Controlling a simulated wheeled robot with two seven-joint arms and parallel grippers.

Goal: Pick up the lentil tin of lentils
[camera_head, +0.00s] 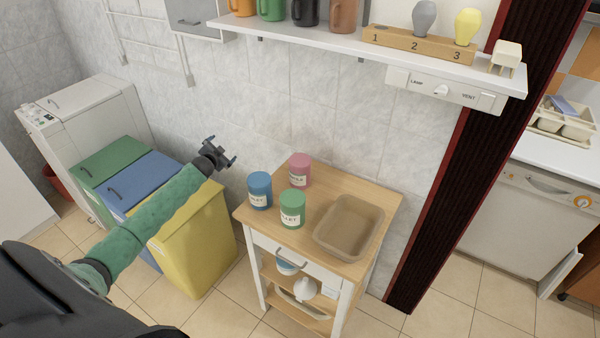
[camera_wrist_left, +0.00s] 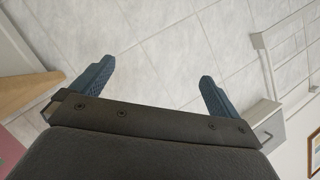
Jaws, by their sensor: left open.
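Three labelled tins stand upright on a small wooden-topped cart (camera_head: 375,185): a blue tin (camera_head: 260,190), a green tin (camera_head: 292,209) and a pink tin (camera_head: 300,170). Their labels are too small to read surely, so I cannot tell which one holds lentils. My left gripper (camera_head: 226,151) is open and empty. It is in the air to the left of the cart, up and left of the blue tin in the head view. In the left wrist view its two blue fingers (camera_wrist_left: 158,72) are spread apart, with only tiled wall beyond. My right gripper is out of view.
A tan tray (camera_head: 322,240) takes up the cart's right side. A wall shelf (camera_head: 350,50) with mugs and a numbered block hangs above. Yellow (camera_head: 195,240), blue and green bins stand left of the cart, below my left arm. A dark red-edged post rises to the right.

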